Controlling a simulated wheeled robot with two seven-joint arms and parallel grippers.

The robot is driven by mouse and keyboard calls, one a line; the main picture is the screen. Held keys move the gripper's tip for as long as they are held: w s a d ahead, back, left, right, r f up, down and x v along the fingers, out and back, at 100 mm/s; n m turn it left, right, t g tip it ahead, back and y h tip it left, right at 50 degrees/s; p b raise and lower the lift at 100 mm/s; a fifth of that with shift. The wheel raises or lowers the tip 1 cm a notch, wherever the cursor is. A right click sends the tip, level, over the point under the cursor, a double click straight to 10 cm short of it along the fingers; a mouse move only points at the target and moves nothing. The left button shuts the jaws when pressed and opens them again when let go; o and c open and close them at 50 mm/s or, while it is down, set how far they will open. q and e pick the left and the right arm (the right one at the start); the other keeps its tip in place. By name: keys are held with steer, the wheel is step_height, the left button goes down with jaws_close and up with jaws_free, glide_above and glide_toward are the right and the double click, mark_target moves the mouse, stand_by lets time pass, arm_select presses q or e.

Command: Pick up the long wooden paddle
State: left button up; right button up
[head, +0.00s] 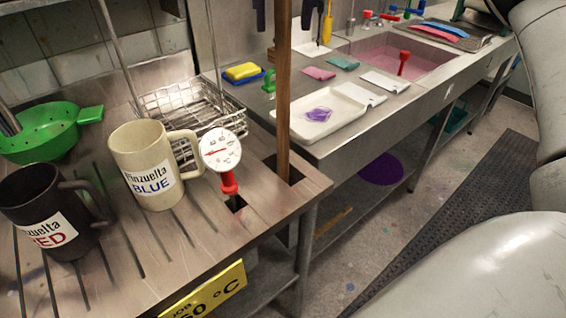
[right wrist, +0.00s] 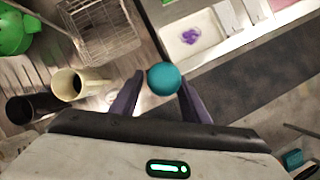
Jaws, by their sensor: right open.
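The long wooden paddle (head: 283,90) stands upright in a square hole in the steel bench, its shaft running out of the top of the head view. In the right wrist view a round teal knob (right wrist: 164,78) shows between my fingers, in line with the paddle's hidden top. My right gripper (right wrist: 160,92) is open, with one dark finger on each side of the knob. In the head view its dark fingertips (head: 284,18) hang at the top edge, left and right of the shaft. My left gripper is not in view.
A cream mug (head: 135,165), a black mug (head: 35,215), a green colander (head: 45,135), a dial thermometer (head: 220,150) and a wire basket (head: 185,105) stand on the bench left of the paddle. A white tray (head: 300,125) lies to the right. A purple bowl (head: 382,170) sits below.

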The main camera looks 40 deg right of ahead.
steer(key=x, duration=0.2)
steer(key=shift+w+d+f, duration=0.1)
steer(key=shift+w+f, duration=0.05)
steer(key=shift+f, duration=0.25)
steer(key=shift+r, duration=0.1)
jaws_close()
step_height(320, 180, up, 28)
steer(key=p, duration=0.6)
stand_by(0.5)
